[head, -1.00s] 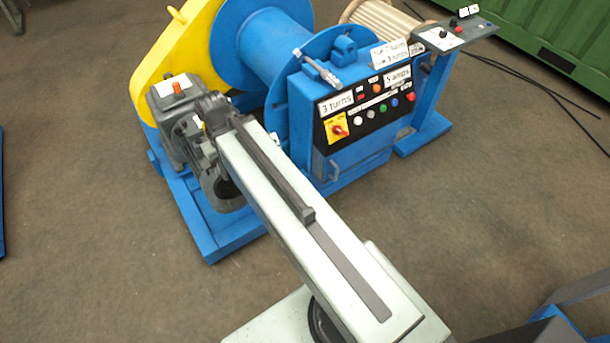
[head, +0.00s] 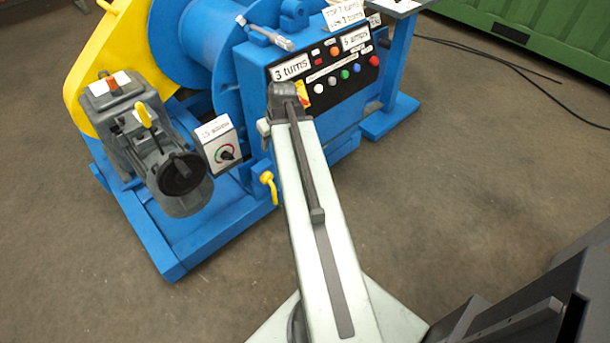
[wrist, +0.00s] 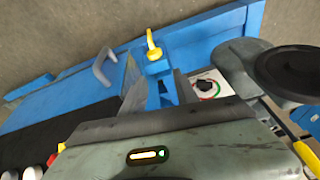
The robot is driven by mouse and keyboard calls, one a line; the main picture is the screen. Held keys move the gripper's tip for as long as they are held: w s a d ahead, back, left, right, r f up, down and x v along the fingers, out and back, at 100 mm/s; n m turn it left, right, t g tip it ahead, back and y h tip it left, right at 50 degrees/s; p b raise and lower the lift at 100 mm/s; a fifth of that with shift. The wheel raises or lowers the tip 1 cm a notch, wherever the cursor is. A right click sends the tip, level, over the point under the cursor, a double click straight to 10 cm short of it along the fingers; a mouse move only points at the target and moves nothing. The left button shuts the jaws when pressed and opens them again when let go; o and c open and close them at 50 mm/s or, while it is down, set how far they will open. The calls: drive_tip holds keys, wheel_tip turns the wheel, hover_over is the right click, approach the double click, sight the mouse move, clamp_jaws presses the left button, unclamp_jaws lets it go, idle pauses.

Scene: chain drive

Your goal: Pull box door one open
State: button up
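The blue control box (head: 255,75) stands beneath the sloping black panel. In the wrist view, a blue door (wrist: 72,107) with a grey bar handle (wrist: 104,67) lies to the left and looks shut. In the head view my arm covers most of the box's front, and the handle is hidden. My gripper (wrist: 158,88) is open and empty in the wrist view, with blue machine parts showing between its fingers. The handle is left of the fingers, apart from them. In the head view the fingers are hidden behind the arm's end.
A yellow lever (head: 269,185) projects from the machine near the arm; it also shows in the wrist view (wrist: 153,46). A small white dial box (head: 222,145) and grey motor (head: 165,155) stand left. The floor (head: 470,190) at right is clear, with black cables farther back.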

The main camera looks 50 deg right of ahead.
drive_tip(key=s+d+f+t+h+b, duration=0.1)
drive_tip(key=s+d+f+b, duration=0.4)
drive_tip(key=d, duration=0.7)
drive_tip(key=shift+m, duration=0.4)
drive_tip(key=b+x, duration=0.2)
drive_tip(key=x, duration=0.1)
drive_tip(key=b+x, duration=0.2)
drive_tip(key=x, duration=0.1)
drive_tip(key=b+x, duration=0.2)
drive_tip(key=x, duration=0.1)
drive_tip(key=shift+s+a+f, duration=0.15)
drive_tip(key=shift+s+a, duration=0.15)
drive_tip(key=shift+a, duration=0.05)
clamp_jaws()
